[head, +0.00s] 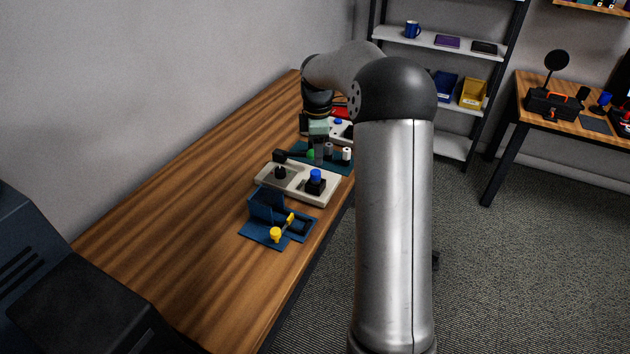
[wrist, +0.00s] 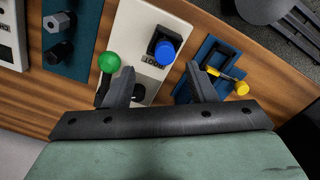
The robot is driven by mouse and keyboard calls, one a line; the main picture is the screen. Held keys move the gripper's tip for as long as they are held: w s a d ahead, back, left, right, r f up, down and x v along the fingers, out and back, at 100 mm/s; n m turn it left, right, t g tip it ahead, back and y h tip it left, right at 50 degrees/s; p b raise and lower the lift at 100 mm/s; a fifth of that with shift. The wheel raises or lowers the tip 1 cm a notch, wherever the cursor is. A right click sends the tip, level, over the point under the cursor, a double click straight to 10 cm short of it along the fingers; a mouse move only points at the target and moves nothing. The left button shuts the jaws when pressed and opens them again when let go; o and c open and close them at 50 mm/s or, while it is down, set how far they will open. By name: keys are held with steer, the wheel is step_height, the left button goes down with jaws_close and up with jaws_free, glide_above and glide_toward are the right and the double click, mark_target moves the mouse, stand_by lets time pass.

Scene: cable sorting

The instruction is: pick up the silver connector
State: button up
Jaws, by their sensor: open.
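The silver connector (wrist: 58,22) is a short, pale hexagonal piece on a dark teal mat (wrist: 80,30) at the upper left of the wrist view. In the head view, a pale-topped piece (head: 347,154) near the right edge of the teal mat appears to be it. A darker connector (wrist: 58,53) stands beside it. My gripper (wrist: 160,86) is open and empty. Its fingers spread over the white panel, to the right of the connector in the wrist view and apart from it. In the head view my gripper's fingertips are hard to make out.
A green-knobbed lever (wrist: 109,63) stands close to my left finger. A blue button (wrist: 165,52) is on the white panel (head: 262,186). A blue fixture with a yellow-ended handle (head: 275,235) is nearer in the head view. Bare wooden bench (head: 170,225) lies to the left.

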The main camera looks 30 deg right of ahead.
mark_target(316, 172)
step_height(316, 172, down, 2)
steer(key=shift+f, duration=0.1)
steer(key=f, duration=0.1)
steer(key=f+p, duration=0.1)
steer(key=f, duration=0.3)
steer(key=shift+s+a+f+p, duration=0.2)
steer(key=shift+a+f+p, duration=0.05)
steer(key=shift+a+p, duration=0.1)
jaws_close()
